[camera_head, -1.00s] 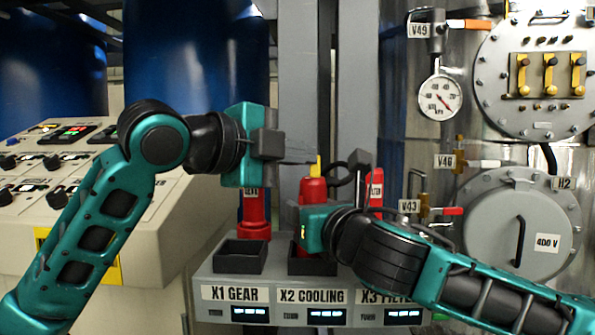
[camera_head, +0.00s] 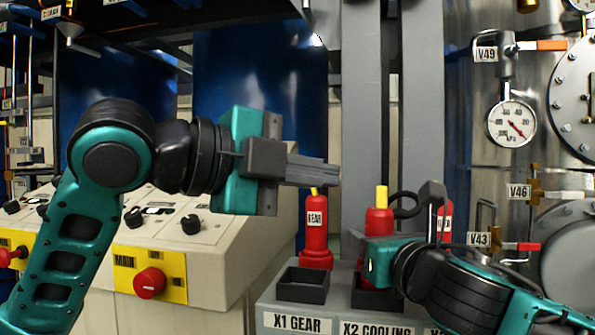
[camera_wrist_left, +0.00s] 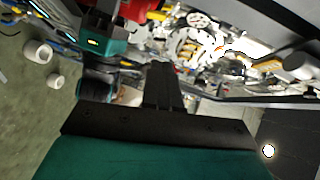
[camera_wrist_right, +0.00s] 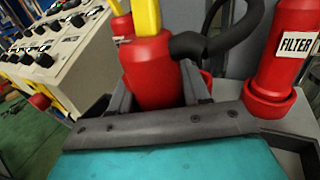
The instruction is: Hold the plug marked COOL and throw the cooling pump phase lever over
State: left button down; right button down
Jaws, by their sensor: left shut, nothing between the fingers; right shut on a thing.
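A red plug with a yellow top (camera_head: 379,215) stands at the X2 COOLING socket box (camera_head: 372,298); no COOL label shows. My right gripper (camera_wrist_right: 156,88) is shut on this plug, with one finger on each side of its red body (camera_wrist_right: 150,70). In the head view the right hand hides the plug's lower part, so I cannot tell how it sits in the box. My left gripper (camera_head: 332,173) is shut and empty, pointing right above and in front of the GEAR plug (camera_head: 315,237). It also shows in the left wrist view (camera_wrist_left: 161,78). I cannot make out the phase lever.
The X1 GEAR box (camera_head: 302,286) is empty. The FILTER plug (camera_wrist_right: 285,50) stands close right of my right gripper. A black cable (camera_wrist_right: 222,40) loops beside the held plug. A console with a red knob (camera_head: 150,283) is at left; pipes and a gauge (camera_head: 512,124) are at right.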

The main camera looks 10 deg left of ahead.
jog(key=shift+f, duration=0.55)
pick_arm(q)
jog(key=shift+v, duration=1.2)
jog(key=shift+f, duration=0.1)
pick_arm(e)
jog(key=c, duration=0.9)
grip_release()
jog(key=shift+c, duration=0.2)
jog(key=o, duration=0.3)
jog(key=shift+w+r, duration=0.1)
jog(key=shift+o, duration=0.9)
jog(key=shift+r, duration=0.15)
pick_arm(q)
jog(key=shift+w, duration=0.1)
pick_arm(e)
jog(key=v, duration=1.2)
